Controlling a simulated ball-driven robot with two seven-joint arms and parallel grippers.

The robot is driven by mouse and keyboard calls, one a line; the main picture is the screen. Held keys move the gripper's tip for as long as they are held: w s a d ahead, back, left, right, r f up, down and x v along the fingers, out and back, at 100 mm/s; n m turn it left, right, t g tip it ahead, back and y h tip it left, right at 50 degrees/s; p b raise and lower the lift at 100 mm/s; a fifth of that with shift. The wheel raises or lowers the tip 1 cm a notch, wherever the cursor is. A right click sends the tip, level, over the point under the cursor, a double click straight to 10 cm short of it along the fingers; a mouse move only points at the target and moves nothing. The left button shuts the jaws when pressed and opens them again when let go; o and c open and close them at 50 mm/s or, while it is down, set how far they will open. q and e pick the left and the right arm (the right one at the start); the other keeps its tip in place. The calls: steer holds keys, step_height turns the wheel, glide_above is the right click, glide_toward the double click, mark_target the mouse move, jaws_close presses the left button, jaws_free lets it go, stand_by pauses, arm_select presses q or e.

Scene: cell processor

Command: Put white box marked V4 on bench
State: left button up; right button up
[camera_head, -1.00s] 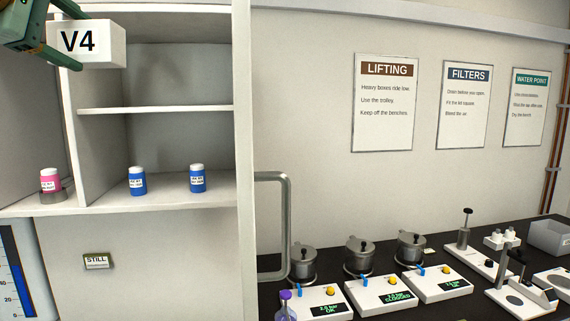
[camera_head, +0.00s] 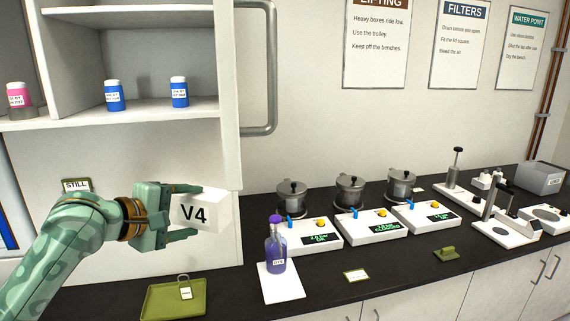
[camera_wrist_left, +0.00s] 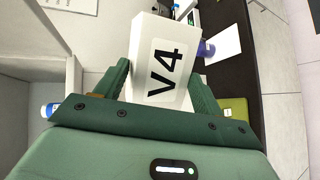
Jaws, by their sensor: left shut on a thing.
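The white box marked V4 (camera_head: 205,212) is held in my left gripper (camera_head: 188,212), one finger above it and one below. In the head view it hangs in the air in front of the cabinet side, left of the purple bottle. In the left wrist view the box (camera_wrist_left: 163,62) sits between the two green fingers, its V4 label facing the camera. The dark bench (camera_head: 330,275) runs along the wall to the right and below the box. The right gripper is not in view.
A purple bottle (camera_head: 276,250) stands on a white sheet (camera_head: 281,287) at the bench's near left. A green tray (camera_head: 160,300) lies left of it. Several white devices with pots, including one unit (camera_head: 310,235), line the back. Dark bench surface is bare around a small card (camera_head: 356,276).

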arm_select(q)
steer(key=s+f+b, duration=0.4)
steer(key=s+f, duration=0.4)
steer(key=f, duration=0.3)
steer(key=s+a+f+n+y+b, duration=0.1)
steer(key=s+f+b, duration=0.3)
steer(key=s+f, duration=0.4)
step_height(320, 180, down, 5)
steer(key=shift+s+a+r+t+b, duration=0.2)
steer(key=shift+s+a+t+b, duration=0.1)
